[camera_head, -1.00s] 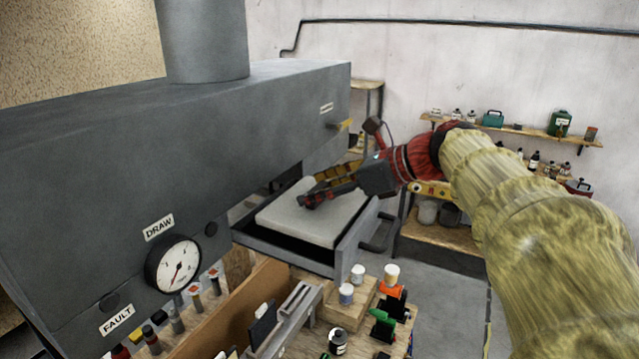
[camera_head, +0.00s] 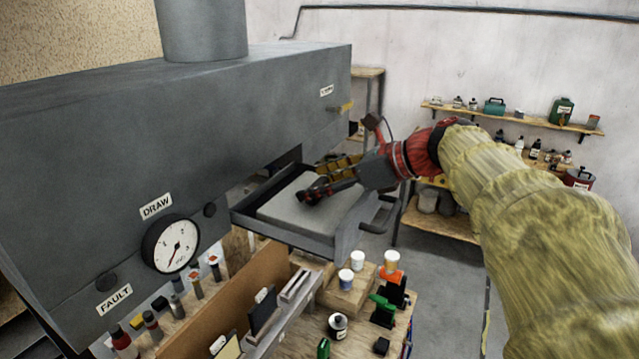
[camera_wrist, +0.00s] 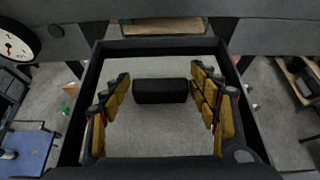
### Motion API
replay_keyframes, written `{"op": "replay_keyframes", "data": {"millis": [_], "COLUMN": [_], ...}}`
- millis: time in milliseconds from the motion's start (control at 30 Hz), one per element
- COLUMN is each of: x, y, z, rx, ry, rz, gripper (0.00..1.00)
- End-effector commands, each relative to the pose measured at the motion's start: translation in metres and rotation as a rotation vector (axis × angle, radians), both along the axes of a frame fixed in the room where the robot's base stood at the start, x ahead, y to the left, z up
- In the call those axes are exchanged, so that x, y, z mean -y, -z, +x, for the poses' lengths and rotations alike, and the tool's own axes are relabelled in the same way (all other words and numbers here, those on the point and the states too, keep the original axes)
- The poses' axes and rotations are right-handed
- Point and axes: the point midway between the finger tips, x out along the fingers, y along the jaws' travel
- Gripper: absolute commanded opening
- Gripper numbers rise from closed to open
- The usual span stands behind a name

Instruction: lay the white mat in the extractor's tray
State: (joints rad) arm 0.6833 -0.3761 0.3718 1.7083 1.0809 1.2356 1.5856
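The white mat (camera_head: 288,213) looks light grey and lies flat inside the extractor's tray (camera_head: 331,241), below its rim. In the wrist view the mat (camera_wrist: 160,140) fills the floor of the tray (camera_wrist: 72,139) within its dark walls. A dark bar (camera_wrist: 160,91) stands out at the mat's middle. My gripper (camera_head: 318,184) is low over the mat. In the wrist view the fingers of my gripper (camera_wrist: 161,85) are spread on either side of the bar, with thin gaps at its ends, so it looks open. Whether the fingertips touch the mat is hidden.
The grey extractor (camera_head: 120,140) rises left of the tray, with a gauge (camera_head: 170,244). The tray's handle (camera_head: 384,215) sticks out right. A bench (camera_head: 370,331) with jars and tools stands in front below. Shelves (camera_head: 510,118) line the back wall.

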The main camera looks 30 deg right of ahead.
Motion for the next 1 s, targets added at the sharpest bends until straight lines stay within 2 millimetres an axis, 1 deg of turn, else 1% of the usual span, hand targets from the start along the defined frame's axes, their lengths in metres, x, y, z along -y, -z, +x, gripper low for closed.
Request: {"op": "replay_keyframes", "data": {"millis": [33,167,433,567,667,1000], "x": [0.000,0.000,0.000,0.003,0.009,0.041], "y": [0.000,0.000,0.001,-0.002,-0.008,-0.040], "z": [0.000,0.000,0.000,-0.004,-0.012,-0.060], "rx": [0.000,0.000,-0.001,0.000,0.001,0.000], "ry": [0.000,0.000,0.000,0.002,0.003,0.005], "rz": [0.000,0.000,0.000,0.000,-0.001,-0.001], "gripper": [0.66,0.73,0.73,0.73,0.73,0.73]}}
